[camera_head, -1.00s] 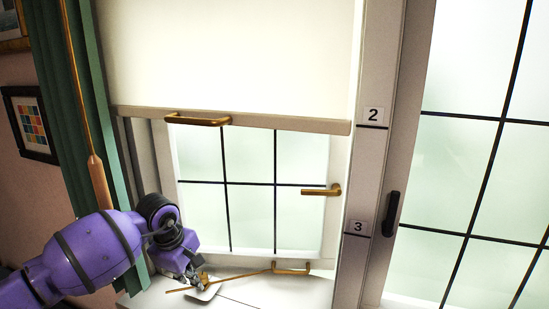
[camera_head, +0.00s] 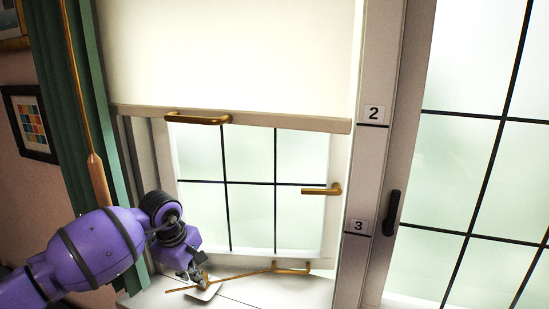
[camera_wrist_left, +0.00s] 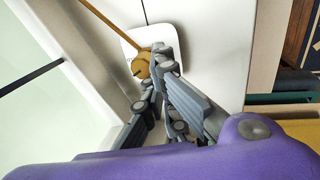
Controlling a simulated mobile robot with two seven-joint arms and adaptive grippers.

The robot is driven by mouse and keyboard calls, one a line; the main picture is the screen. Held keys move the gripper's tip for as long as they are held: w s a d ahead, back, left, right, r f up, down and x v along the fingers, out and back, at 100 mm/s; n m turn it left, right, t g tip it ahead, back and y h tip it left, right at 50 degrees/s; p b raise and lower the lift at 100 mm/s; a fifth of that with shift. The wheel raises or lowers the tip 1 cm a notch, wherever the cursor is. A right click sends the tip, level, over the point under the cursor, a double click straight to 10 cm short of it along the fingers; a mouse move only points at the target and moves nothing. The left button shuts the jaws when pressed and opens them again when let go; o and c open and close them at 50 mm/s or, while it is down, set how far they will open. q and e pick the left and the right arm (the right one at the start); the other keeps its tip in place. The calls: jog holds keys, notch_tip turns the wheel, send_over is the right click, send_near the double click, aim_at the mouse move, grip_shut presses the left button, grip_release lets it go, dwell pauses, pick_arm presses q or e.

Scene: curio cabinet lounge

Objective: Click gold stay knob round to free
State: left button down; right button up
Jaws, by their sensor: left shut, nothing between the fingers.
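The gold stay knob (camera_wrist_left: 142,65) sits on a white rounded plate (camera_wrist_left: 137,36) on the sill. In the head view the knob (camera_head: 206,276) is small and partly covered by my gripper. A thin gold stay rod (camera_head: 240,276) runs from the plate to a bracket at the window's bottom rail. My left gripper (camera_wrist_left: 160,62) is shut and empty, its fingertips right beside the knob; I cannot tell whether they touch it. In the head view my left gripper (camera_head: 198,273) is at the plate. My right gripper is in neither view.
The window sash has a gold handle (camera_head: 322,190) on its right side. A cream blind (camera_head: 230,55) hangs above, with a gold pull (camera_head: 197,119) on its bottom bar. A green curtain (camera_head: 75,120) hangs close to my left arm. The sill's right part is clear.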

pick_arm(q)
jog(key=shift+w+d+f, duration=0.1)
jog(key=shift+d, duration=0.05)
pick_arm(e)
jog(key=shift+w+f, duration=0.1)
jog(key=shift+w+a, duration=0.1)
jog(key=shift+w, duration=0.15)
pick_arm(q)
jog(key=shift+f, duration=0.1)
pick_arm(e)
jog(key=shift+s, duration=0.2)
